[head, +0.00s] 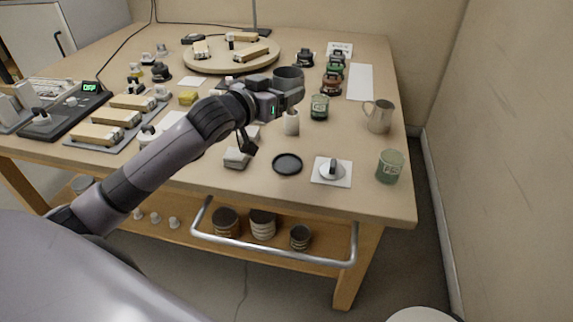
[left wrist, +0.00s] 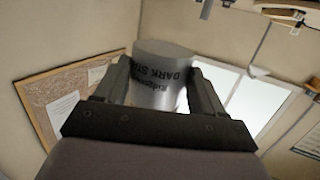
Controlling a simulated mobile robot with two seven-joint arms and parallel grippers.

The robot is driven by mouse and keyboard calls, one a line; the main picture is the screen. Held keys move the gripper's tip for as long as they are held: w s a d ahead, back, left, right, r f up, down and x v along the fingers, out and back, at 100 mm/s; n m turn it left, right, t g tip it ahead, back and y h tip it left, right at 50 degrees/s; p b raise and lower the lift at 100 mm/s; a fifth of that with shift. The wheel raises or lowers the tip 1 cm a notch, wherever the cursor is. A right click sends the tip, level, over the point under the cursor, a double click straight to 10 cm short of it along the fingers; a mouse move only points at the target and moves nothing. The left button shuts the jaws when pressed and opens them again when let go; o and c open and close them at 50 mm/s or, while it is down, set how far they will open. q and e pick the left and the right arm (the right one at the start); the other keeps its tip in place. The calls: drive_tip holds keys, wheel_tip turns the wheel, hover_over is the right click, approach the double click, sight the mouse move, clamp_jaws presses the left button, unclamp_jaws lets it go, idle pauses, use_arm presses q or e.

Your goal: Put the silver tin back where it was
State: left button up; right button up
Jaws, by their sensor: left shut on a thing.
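The silver tin (left wrist: 162,75) sits between the two fingers of my left gripper (head: 284,96), which is shut on it. Dark lettering shows upside down on the tin in the left wrist view. In the head view the tin (head: 289,76) is a grey cylinder held above the bench, its lower part hidden by the gripper. My right gripper is in neither view. Empty-looking spots on the bench include a round black disc (head: 287,164) and a white sheet (head: 360,82) at the back right.
A round wooden turntable (head: 205,66) with wood blocks stands at the back. Several dark, green and brown pieces stand behind the gripper.

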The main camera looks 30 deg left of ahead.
use_arm(q)
drive_tip(key=b, duration=0.3)
hover_over(281, 171)
drive_tip(key=w, duration=0.1)
wheel_tip(281, 171, down, 14)
drive_tip(key=shift+a+f, duration=0.15)
drive_tip(key=shift+f, duration=0.1)
drive_tip(key=shift+f+b, duration=0.7)
drive_tip(key=shift+f, duration=1.95)
drive_tip(key=o, duration=1.2)
drive_tip(key=shift+f, duration=0.1)
drive_tip(key=shift+s, duration=0.1)
drive_tip(key=p+v, duration=0.1)
drive_tip(key=v, duration=1.1)
drive_tip(key=shift+p, duration=0.35)
